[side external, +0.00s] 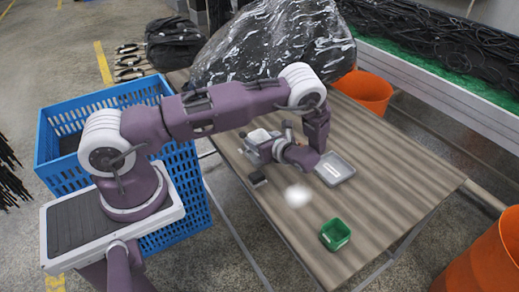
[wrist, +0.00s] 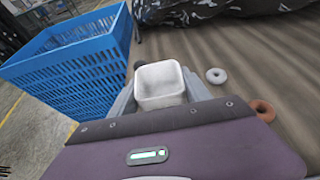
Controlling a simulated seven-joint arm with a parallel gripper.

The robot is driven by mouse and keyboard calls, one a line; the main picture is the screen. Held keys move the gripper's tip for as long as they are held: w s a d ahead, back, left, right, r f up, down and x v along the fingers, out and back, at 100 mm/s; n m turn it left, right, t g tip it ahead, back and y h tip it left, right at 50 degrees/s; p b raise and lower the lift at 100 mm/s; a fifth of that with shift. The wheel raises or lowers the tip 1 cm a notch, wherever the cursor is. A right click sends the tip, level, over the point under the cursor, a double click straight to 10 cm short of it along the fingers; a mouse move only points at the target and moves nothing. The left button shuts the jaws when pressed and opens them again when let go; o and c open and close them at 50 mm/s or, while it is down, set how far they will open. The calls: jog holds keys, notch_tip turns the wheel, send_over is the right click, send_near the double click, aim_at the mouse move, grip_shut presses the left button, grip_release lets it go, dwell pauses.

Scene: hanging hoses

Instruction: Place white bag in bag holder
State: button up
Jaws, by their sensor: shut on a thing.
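My gripper (side external: 259,146) is shut on a small white, square-mouthed open container (wrist: 160,84). In the wrist view the container sits between the two grey fingers with its opening showing. In the side view a little of this white container (side external: 258,136) shows at my gripper, over the far left part of the table. I cannot tell whether it touches the tabletop. A blurred white patch (side external: 297,195) shows near the table's middle; I cannot tell what it is. No white bag or bag holder can be clearly made out.
A grey tray (side external: 335,168), a green container (side external: 335,234) and a small dark block (side external: 257,179) are on the table. A pale ring (wrist: 216,76) and a brown ring (wrist: 263,110) lie right of my gripper. A blue crate (wrist: 70,58) stands left. The table's right side is clear.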

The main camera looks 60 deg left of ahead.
notch_tip(320, 180, down, 3)
jog(key=shift+f, duration=0.2)
jog(key=o, duration=1.4)
jog(key=shift+o, duration=0.2)
